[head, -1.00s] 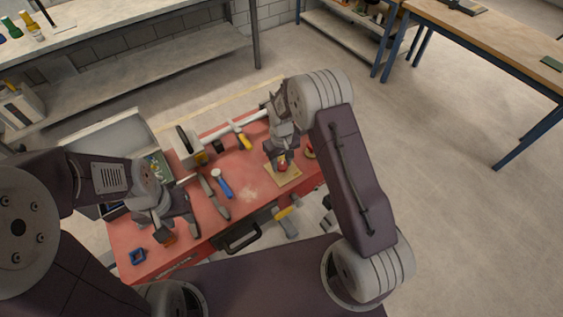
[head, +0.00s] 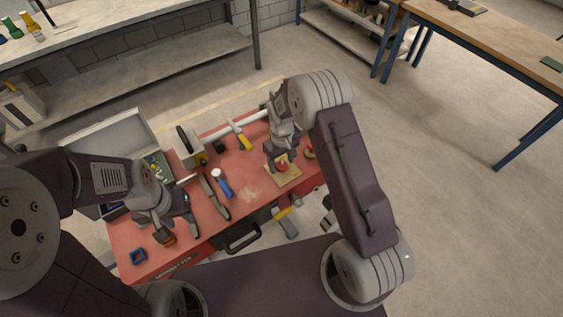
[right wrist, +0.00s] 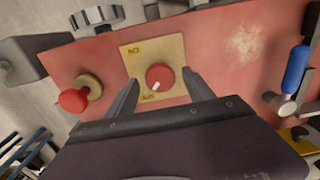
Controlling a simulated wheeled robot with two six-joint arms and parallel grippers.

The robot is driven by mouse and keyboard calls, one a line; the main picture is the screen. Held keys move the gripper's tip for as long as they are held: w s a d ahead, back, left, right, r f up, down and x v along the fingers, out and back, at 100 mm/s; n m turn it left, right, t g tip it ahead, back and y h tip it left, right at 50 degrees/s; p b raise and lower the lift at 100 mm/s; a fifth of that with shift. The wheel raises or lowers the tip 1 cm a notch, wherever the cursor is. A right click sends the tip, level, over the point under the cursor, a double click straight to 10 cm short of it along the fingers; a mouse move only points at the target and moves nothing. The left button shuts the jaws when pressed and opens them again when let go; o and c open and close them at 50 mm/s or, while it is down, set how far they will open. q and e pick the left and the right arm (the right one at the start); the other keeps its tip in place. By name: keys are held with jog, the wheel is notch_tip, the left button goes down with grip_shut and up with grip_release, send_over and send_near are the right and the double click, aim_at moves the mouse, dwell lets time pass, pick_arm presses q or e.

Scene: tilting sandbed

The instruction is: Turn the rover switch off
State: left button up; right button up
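The switch is a red round knob (right wrist: 160,76) with a white pointer mark, on a yellow plate (right wrist: 130,57). The pointer points toward the lower left in the right wrist view, near the lower label; the labels are too small to read surely. In the head view the knob (head: 282,168) sits at the right part of the red bench top. My right gripper (right wrist: 161,92) is open, one finger on each side of the knob with a visible gap. It also shows in the head view (head: 281,155). My left gripper (head: 178,230) appears open over the bench's left front.
A red mushroom button (right wrist: 74,100) stands beside the plate. The red bench top (head: 250,195) also carries a blue-handled tool (head: 222,184), a blue square piece (head: 138,256) and a white bar (head: 236,128). A grey open box (head: 115,135) is at the left.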

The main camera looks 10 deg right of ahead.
aim_at(282, 165)
notch_tip(282, 165, up, 9)
jog(key=b, duration=0.1)
dwell(0.4)
jog(key=shift+d+r, duration=0.1)
